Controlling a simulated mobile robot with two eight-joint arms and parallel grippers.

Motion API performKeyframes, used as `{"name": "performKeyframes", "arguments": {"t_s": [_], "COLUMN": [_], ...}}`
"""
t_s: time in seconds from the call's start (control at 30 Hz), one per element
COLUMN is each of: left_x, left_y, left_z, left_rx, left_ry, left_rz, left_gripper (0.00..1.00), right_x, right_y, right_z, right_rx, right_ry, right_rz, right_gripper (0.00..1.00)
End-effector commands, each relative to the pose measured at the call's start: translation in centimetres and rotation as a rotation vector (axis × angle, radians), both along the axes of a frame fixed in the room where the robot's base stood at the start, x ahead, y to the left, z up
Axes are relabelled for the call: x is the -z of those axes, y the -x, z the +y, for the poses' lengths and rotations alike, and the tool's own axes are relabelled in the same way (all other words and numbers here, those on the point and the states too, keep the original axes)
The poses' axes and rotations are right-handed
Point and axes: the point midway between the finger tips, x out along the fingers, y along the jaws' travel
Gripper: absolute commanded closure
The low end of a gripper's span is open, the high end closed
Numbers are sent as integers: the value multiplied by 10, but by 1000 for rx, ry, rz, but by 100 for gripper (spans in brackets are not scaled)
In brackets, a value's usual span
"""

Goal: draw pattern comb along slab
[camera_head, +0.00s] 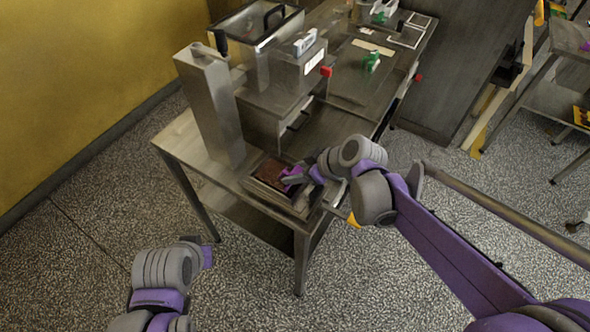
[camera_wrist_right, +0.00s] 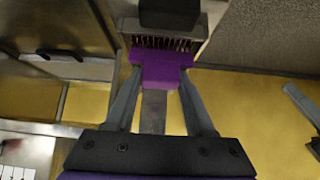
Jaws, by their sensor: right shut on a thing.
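In the head view a small steel tray (camera_head: 302,211) sits at the near corner of the steel table, with a brown slab (camera_head: 271,171) in it. My right gripper (camera_head: 300,180) is over the tray's right part, beside the visible brown area. In the right wrist view my right gripper (camera_wrist_right: 160,80) is shut on the purple pattern comb (camera_wrist_right: 160,66). A row of fine teeth (camera_wrist_right: 165,43) shows just beyond the purple part. I cannot tell whether the teeth touch the slab. Only links of my left arm show at the lower left; its fingers are not visible.
A tall steel column (camera_head: 212,108) and a boxy steel machine (camera_head: 282,75) stand behind the tray on the table (camera_head: 188,140). Red knobs (camera_head: 326,71) and a green part (camera_head: 372,61) are farther back. A yellow wall is at left; speckled floor is clear in front.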

Motion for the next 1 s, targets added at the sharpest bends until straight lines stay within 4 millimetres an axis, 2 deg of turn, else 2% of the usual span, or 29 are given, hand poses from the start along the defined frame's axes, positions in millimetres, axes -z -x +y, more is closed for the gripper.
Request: {"name": "performKeyframes", "arguments": {"t_s": [1.0], "left_x": [-2], "left_y": [-1], "left_z": [0], "left_rx": [0], "left_ry": [0], "left_rz": [-2], "left_gripper": [100], "right_x": [0], "right_y": [6], "right_z": [-9], "right_rx": [0], "right_ry": [1], "right_rz": [1], "right_gripper": [95]}}
